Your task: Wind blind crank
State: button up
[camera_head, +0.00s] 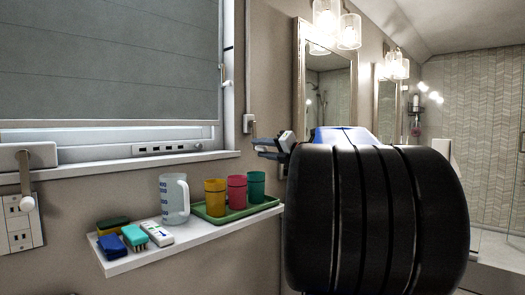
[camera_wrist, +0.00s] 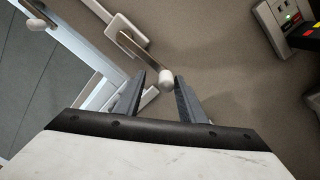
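A blind crank shows in the wrist view: a white wall box (camera_wrist: 127,29), a thin metal arm (camera_wrist: 138,50) and a white knob (camera_wrist: 166,80) at its end. My gripper (camera_wrist: 159,77) is open, and the knob appears between its fingertips, nearer the right one. No contact shows, and I cannot tell the depth. In the head view my gripper (camera_head: 262,148) is right of the window, just below a small white wall box (camera_head: 249,123). The grey blind (camera_head: 110,60) is mostly down, with a bright gap below it.
Another crank-like fitting (camera_head: 27,180) is at the far left, above an outlet plate (camera_head: 20,222). A white shelf (camera_head: 125,262) below my gripper holds a jug (camera_head: 174,200), several cups on a green tray (camera_head: 245,212), and brushes. The window handle (camera_head: 224,76) is beside the blind.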

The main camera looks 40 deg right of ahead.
jog(key=shift+s+d+f, duration=0.1)
jog(key=shift+s+d, duration=0.05)
jog(key=shift+s, duration=0.35)
jog(key=s+d, duration=0.1)
jog(key=s, duration=1.5)
jog(key=shift+s, duration=0.2)
jog(key=shift+d, duration=0.1)
dwell(0.5)
